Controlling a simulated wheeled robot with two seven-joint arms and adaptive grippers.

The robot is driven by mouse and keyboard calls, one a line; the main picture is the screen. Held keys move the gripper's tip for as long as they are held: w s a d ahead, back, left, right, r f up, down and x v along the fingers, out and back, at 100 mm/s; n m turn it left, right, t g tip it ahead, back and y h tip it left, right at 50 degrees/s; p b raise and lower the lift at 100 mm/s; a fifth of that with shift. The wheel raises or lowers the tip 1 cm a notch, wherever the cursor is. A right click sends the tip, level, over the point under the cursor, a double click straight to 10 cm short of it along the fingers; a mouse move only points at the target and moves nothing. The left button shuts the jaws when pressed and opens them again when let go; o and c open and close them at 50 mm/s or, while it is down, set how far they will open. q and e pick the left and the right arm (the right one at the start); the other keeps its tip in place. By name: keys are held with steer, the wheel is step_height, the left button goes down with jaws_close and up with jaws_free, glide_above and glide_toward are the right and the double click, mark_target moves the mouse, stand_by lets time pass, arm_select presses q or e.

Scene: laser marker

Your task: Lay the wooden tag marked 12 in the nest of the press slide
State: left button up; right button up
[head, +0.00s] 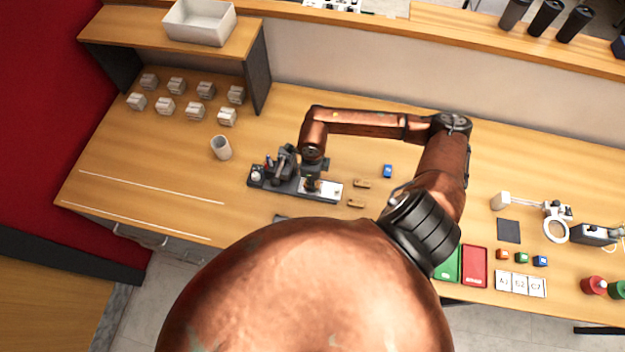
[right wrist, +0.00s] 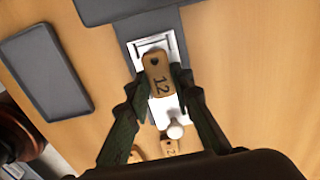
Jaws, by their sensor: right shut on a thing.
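The wooden tag marked 12 (right wrist: 158,80) is held between the fingers of my right gripper (right wrist: 160,88), its number facing the wrist camera. In the right wrist view the tag overlaps the lower part of the silver square nest (right wrist: 147,45) on the press slide (right wrist: 160,112). I cannot tell whether the tag touches the slide. In the head view my right gripper (head: 312,184) is over the slide (head: 332,191), beside the dark press (head: 284,168); the tag cannot be made out there. My left gripper is not in view.
Other wooden tags (head: 361,183) lie right of the press, near a blue block (head: 387,171). A white knob (right wrist: 175,130) stands at the slide's end. A dark pad (right wrist: 46,72) lies beside the slide.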

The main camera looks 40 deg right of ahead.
steer(key=shift+w, duration=0.1)
stand_by(1.1)
steer(key=shift+f+b, duration=0.4)
steer(key=shift+b, duration=0.5)
stand_by(0.6)
steer(key=o, duration=0.9)
step_height(320, 180, up, 12)
stand_by(0.4)
stand_by(0.4)
